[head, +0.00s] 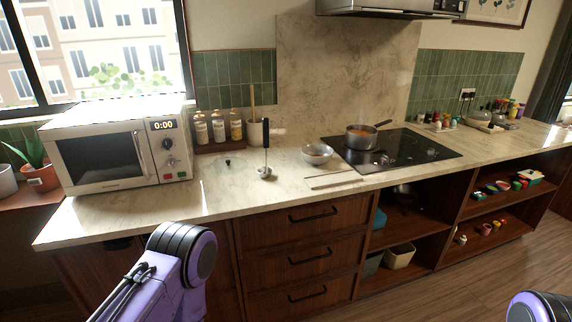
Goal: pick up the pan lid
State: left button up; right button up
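A clear pan lid (228,162) seems to lie on the counter between the microwave and the ladle; its small black knob shows, but its glass rim is faint. A pan (361,138) with a dark handle and orange-red contents stands on the black hob to the right. Of my arms, only purple and black links show at the bottom left and bottom right. Neither gripper is in view.
A ladle (265,172) with an upright black handle is just right of the lid. A microwave (120,145) stands to the left, bottles (218,127) behind. A bowl (318,153) and white chopsticks or sticks (333,179) are right. The counter's front strip is clear.

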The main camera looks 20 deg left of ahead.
aim_at(227, 166)
jog(key=z, duration=0.1)
jog(key=i, duration=1.75)
jog(key=u, duration=1)
